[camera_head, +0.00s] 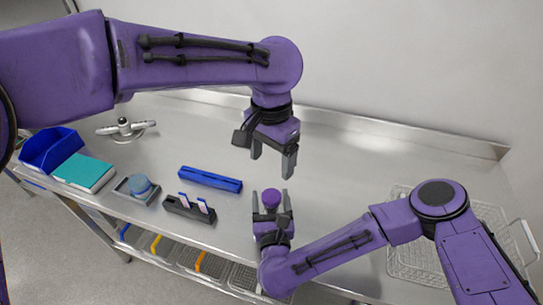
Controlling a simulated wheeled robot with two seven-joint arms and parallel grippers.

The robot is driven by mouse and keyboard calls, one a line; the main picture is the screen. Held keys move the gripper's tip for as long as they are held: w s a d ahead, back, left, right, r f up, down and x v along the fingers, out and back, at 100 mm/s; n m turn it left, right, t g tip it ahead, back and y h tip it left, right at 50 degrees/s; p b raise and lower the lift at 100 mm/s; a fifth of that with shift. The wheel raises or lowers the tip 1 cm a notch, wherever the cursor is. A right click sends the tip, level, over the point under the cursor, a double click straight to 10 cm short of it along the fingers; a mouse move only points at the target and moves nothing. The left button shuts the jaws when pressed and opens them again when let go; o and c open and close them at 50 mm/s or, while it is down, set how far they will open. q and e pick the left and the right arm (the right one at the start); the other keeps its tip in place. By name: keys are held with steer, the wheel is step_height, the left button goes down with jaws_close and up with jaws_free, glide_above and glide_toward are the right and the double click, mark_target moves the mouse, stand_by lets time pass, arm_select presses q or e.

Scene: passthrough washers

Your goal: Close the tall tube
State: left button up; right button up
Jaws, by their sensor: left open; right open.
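My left gripper (273,162) is open, with its fingers pointing down and nothing visible between them. My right gripper (270,202) is open below it, near the front of the table, its fingers pointing toward the back. I cannot tell which tube is the tall one.
A blue bar-shaped rack (210,179) lies behind the dark rack. A grey tray (127,197) with a blue-grey round thing, a teal book-like block (84,172) and a blue bin (50,148) stand left. A wire basket (408,262) is at right. The table's back middle is clear.

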arm_select(q)
step_height(320, 180, down, 4)
steer(key=b, duration=0.3)
steer(key=shift+r+b, duration=0.15)
steer(key=shift+b, duration=0.2)
arm_select(e)
steer(key=s, duration=0.9)
steer(key=shift+s+d+f, duration=0.15)
steer(key=shift+d+f, duration=0.05)
steer(key=shift+d, duration=0.05)
arm_select(q)
steer(key=shift+f, duration=0.2)
arm_select(e)
steer(key=shift+s+d+r, duration=0.15)
steer(key=shift+s+d, duration=0.05)
steer(key=shift+s, duration=0.4)
steer(key=shift+a, duration=0.1)
arm_select(q)
steer(key=shift+r, duration=0.1)
arm_select(e)
steer(key=shift+r, duration=0.15)
